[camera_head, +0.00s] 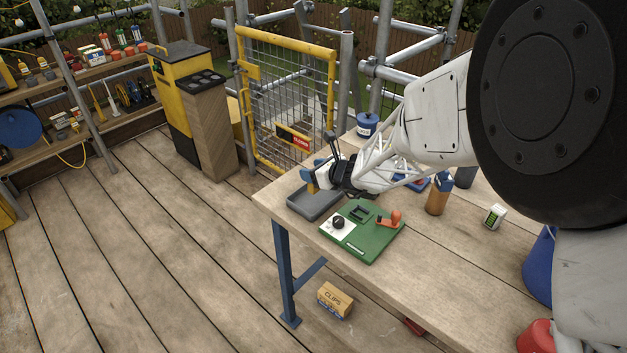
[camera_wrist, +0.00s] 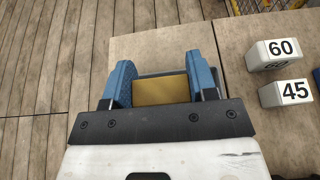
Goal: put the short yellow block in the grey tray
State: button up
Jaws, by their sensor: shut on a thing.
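My gripper (camera_head: 316,177) is shut on the short yellow block (camera_wrist: 160,91), which sits between the two blue fingertips in the wrist view. A bit of yellow also shows at the fingers in the head view. The grey tray (camera_head: 298,207) lies at the table's far left corner, and my gripper is over it. The block's underside is hidden, so I cannot tell whether it touches the tray floor.
A green board (camera_head: 366,243) with a black knob and an orange handle lies just in front of the tray. White blocks marked 60 (camera_wrist: 274,54) and 45 (camera_wrist: 286,93) stand to the right in the wrist view. A blue tin (camera_head: 367,126) stands behind.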

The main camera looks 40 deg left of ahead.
jog(key=shift+f, duration=0.1)
jog(key=shift+f, duration=1.75)
jog(key=shift+f, duration=0.15)
jog(key=o, duration=0.9)
jog(key=shift+r, duration=0.2)
jog(key=shift+d+r, duration=0.1)
jog(key=shift+d, duration=0.2)
jog(key=v, duration=1.1)
jog(key=shift+d, duration=0.15)
jog(key=shift+r, duration=0.1)
